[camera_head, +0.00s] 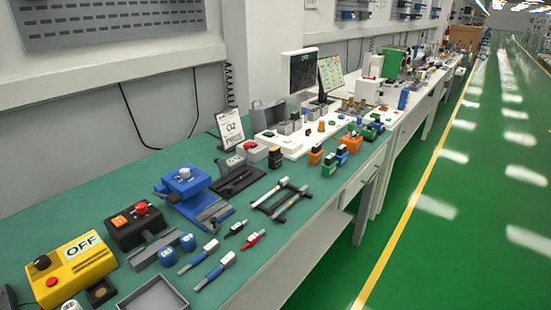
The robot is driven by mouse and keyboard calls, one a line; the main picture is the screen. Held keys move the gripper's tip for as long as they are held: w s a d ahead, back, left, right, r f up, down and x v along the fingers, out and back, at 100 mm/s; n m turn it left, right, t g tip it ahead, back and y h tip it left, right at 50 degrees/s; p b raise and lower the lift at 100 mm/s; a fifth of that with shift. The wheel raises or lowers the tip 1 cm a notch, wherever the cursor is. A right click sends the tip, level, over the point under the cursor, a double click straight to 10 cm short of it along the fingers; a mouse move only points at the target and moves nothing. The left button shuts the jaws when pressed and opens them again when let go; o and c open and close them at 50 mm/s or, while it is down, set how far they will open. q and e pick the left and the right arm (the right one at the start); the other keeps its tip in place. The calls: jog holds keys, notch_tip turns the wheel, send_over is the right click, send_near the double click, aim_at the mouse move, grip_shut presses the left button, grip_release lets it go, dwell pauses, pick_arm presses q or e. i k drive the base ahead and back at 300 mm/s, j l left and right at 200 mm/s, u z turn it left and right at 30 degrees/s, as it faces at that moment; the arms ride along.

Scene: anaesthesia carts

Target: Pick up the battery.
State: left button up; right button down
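I cannot tell for sure which object is the battery. A small black block with a yellow-green band (275,157) stands upright on the green bench top (95,200). Two short round blue pieces (167,257) sit near the front left of the bench. Small blue, green and orange blocks (341,155) stand in a group farther right. All are small in this view. Neither of my grippers shows.
A yellow box marked OFF (70,268) and a grey tray (153,295) are at the near left. A blue vise-like device (184,182), blue-handled tools (215,270) and a dark frame with white-tipped rods (283,198) crowd the bench. The green floor (450,230) at right is clear.

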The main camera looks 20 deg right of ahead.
aim_at(274, 157)
jog(key=i+l+u, duration=0.15)
jog(key=l, duration=0.2)
jog(key=i+l+u, duration=0.15)
jog(key=l, duration=0.2)
jog(key=i+l+u, duration=0.1)
jog(key=l, duration=0.3)
jog(key=i+l+u, duration=0.15)
jog(key=l, duration=0.25)
jog(key=i, duration=0.1)
